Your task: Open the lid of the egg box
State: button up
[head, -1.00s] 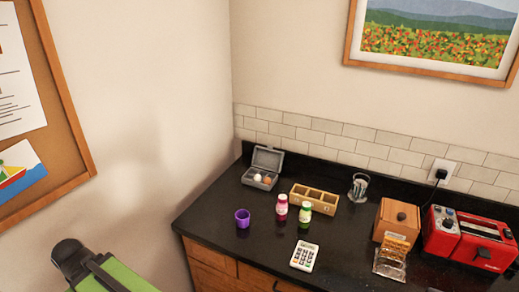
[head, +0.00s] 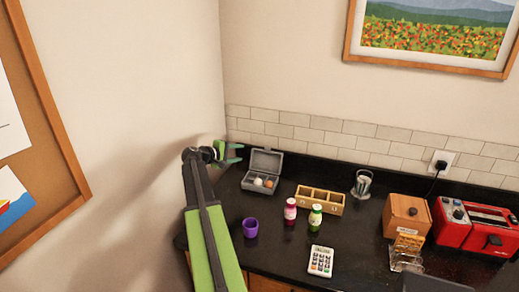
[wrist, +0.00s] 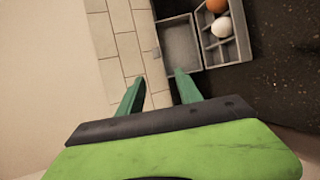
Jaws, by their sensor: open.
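The grey egg box (head: 250,184) stands on the dark counter near the wall corner, with a white egg and a brown egg in its base. Its lid (head: 267,160) is open and stands up at the back of the base. In the wrist view the lid (wrist: 180,45) shows beside the base (wrist: 232,50) at the top. My gripper (head: 236,153) is open and empty, just left of the lid. Its green fingers also show in the wrist view (wrist: 160,76), with the lid just beyond the right fingertip; I cannot tell whether they touch.
A purple cup (head: 250,228), a pink-labelled bottle (head: 290,211), a green bottle (head: 315,217) and a wooden divided box (head: 320,202) stand right of my arm. The tiled wall (head: 300,137) is close behind.

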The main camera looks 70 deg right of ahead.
aim_at(267, 148)
jog(key=b+x, duration=0.2)
jog(key=x, duration=0.4)
jog(key=b+x, duration=0.2)
jog(key=x, duration=0.4)
jog(key=r+b+x, duration=0.1)
jog(key=b+x, duration=0.1)
jog(key=x, duration=0.4)
jog(key=shift+s+d, duration=0.15)
jog(key=shift+s, duration=0.15)
jog(key=c, duration=0.8)
grip_shut()
jog(key=shift+w+r, duration=0.1)
